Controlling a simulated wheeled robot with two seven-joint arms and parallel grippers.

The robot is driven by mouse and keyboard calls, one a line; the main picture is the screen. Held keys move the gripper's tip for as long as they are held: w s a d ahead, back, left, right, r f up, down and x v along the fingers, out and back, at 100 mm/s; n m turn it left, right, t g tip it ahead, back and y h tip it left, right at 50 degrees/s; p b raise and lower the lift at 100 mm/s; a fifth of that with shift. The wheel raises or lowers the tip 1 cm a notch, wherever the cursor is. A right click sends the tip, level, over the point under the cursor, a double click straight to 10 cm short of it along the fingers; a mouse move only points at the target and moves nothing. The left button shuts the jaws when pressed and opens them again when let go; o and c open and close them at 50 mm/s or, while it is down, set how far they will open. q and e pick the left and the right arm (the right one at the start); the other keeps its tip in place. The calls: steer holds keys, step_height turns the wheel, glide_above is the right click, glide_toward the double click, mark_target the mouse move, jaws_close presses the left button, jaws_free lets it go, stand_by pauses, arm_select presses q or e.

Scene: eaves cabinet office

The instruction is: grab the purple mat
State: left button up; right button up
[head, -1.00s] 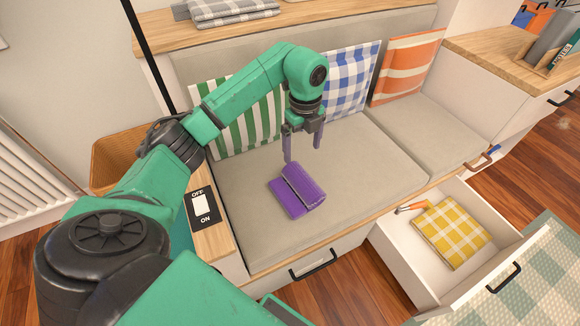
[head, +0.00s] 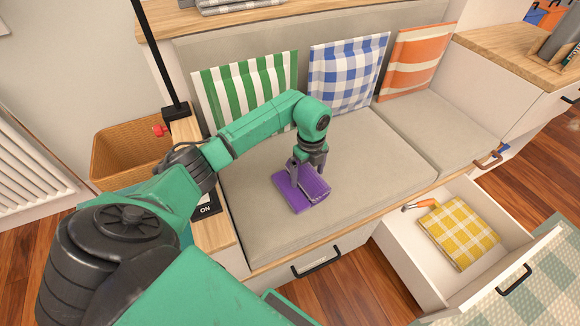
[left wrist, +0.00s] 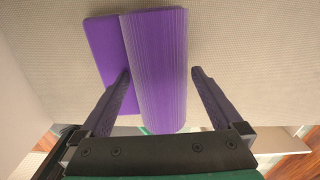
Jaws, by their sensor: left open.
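The purple mat (head: 299,193) lies partly rolled or folded on the grey seat cushion of the bench in the head view. In the left wrist view, the mat's thick rolled part (left wrist: 158,75) stands between the two fingers, with a flat flap to its left. My left gripper (head: 309,172) is open and lowered over the mat; in the left wrist view its fingers (left wrist: 160,83) sit on either side of the roll. The left finger overlaps the flap in that view, and a gap shows at the right finger. My right gripper is not in view.
Green-striped (head: 247,92), blue-checked (head: 346,73) and orange-striped (head: 413,61) cushions lean on the bench back. An open drawer (head: 400,262) at lower right holds a yellow checked cloth (head: 459,232) and an orange-handled tool (head: 417,206). A wicker basket (head: 128,155) stands left of the bench.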

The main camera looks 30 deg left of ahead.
arm_select(q)
jaws_close()
steer(key=shift+r, duration=0.1)
